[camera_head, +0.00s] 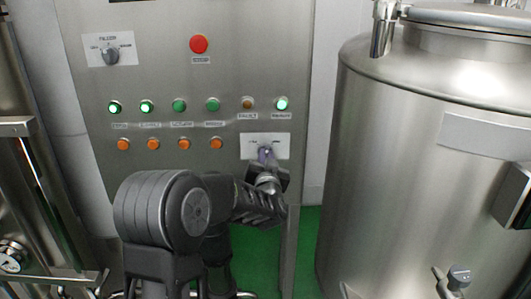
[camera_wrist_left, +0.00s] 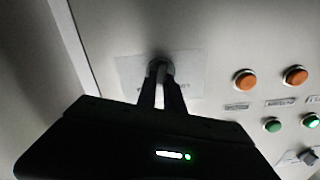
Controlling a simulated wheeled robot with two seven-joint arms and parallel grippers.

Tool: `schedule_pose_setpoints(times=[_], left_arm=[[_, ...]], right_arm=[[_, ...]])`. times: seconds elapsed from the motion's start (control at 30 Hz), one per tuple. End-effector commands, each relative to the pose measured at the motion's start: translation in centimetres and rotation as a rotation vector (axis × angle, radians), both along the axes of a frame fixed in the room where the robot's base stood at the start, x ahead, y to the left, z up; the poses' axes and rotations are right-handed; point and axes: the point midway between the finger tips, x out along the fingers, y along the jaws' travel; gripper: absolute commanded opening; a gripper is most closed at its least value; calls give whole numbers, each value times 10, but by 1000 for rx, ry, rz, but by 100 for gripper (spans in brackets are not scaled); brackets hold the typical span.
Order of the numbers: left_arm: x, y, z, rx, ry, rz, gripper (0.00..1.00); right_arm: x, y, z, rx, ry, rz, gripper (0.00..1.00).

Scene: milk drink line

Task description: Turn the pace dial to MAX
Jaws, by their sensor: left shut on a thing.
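A dial (camera_head: 264,152) sits on a white label plate (camera_head: 282,142) at the lower right of the steel control panel. I take it for the pace dial; its lettering is too small to read. My left gripper (camera_head: 267,161) reaches it from below. In the left wrist view the two fingers of my left gripper (camera_wrist_left: 160,76) are shut on the dial knob (camera_wrist_left: 160,65) at the middle of its plate (camera_wrist_left: 128,68). The fingers hide much of the knob, so I cannot tell where it points. My right gripper is not in view.
Several green and orange buttons (camera_head: 181,144) sit left of the dial, with a red button (camera_head: 199,43) above. Another selector (camera_head: 111,57) is at the upper left. A large steel tank (camera_head: 420,160) stands close on the right. Green floor (camera_head: 307,240) shows below.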

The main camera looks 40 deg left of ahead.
Motion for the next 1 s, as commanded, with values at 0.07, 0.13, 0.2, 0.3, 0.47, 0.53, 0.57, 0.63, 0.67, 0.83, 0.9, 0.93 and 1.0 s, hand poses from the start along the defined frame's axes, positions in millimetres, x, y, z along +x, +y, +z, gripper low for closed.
schedule_pose_setpoints(times=[0.07, 0.13, 0.2, 0.3, 0.47, 0.53, 0.57, 0.63, 0.67, 0.83, 0.9, 0.93, 1.0], left_arm=[[1, -1, 2, 56, 46, -2, 0], [1, -2, 2, 107, 85, -2, 0], [1, -1, 1, 157, 123, -2, 0], [1, -2, 0, 220, 171, -2, 0], [1, -2, 0, 300, 231, -1, 0], [1, -2, -1, 325, 251, -2, 0], [1, -2, -1, 335, 258, -2, 0], [1, -2, -2, 352, 272, -2, 0], [1, -2, -2, 358, 276, -2, 0], [1, -2, -2, 377, 290, -1, 0], [1, -2, -3, 379, 291, -1, 0], [1, -2, -3, 379, 291, -1, 0], [1, -2, -3, 379, 291, -1, 0]], right_arm=[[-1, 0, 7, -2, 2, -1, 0], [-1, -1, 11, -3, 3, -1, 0], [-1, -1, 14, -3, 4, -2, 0], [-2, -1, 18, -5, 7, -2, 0], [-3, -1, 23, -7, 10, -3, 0], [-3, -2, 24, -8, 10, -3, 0], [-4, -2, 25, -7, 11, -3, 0], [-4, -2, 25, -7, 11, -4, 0], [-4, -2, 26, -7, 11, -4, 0], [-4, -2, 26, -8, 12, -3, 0], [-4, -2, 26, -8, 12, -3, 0], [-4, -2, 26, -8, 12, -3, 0], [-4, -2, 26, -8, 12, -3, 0]])
